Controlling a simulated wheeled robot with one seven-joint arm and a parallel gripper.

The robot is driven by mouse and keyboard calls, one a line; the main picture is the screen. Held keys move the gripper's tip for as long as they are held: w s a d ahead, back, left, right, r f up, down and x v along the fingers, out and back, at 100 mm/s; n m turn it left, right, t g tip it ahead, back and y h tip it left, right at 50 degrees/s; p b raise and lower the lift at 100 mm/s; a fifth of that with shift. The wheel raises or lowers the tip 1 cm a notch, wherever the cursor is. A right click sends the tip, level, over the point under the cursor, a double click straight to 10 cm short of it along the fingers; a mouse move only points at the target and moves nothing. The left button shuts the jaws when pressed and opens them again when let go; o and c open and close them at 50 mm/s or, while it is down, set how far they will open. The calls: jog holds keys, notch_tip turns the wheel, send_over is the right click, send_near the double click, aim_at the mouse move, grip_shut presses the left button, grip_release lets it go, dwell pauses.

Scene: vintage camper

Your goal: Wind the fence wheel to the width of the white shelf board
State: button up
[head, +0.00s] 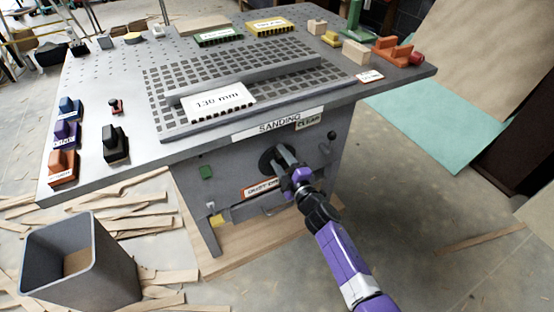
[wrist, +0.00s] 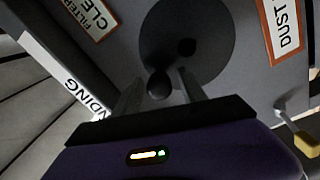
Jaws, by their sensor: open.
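The fence wheel, a dark round disc (head: 267,160), is on the front of the grey sanding table, partly hidden by my gripper (head: 285,160). In the wrist view the disc (wrist: 210,35) fills the upper middle, with a dark hole or spot on its face. A round dark knob (wrist: 158,84) stands between the two fingers of my gripper (wrist: 160,92), which are open on either side of it. Whether they touch it I cannot tell. A white plate reading "130 mm" (head: 218,101) stands by the fence bar (head: 260,79) on the slotted tabletop. I cannot make out a white shelf board for certain.
The grey table (head: 120,70) carries colored blocks and clamps along its edges. Its front has a green button (head: 206,172), a "DUST" label (wrist: 286,28) and a yellow-tipped lever (wrist: 306,143). A grey bin (head: 110,255) and wood scraps lie left. The floor at right is mostly clear.

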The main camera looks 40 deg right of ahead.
jog(key=shift+s, duration=0.1)
jog(key=shift+p+v, duration=0.4)
jog(key=shift+v, duration=1.95)
jog(key=shift+s, duration=0.1)
jog(key=v, duration=0.7)
jog(key=shift+s+b, duration=0.3)
jog(key=shift+s, duration=0.05)
jog(key=shift+a, duration=0.15)
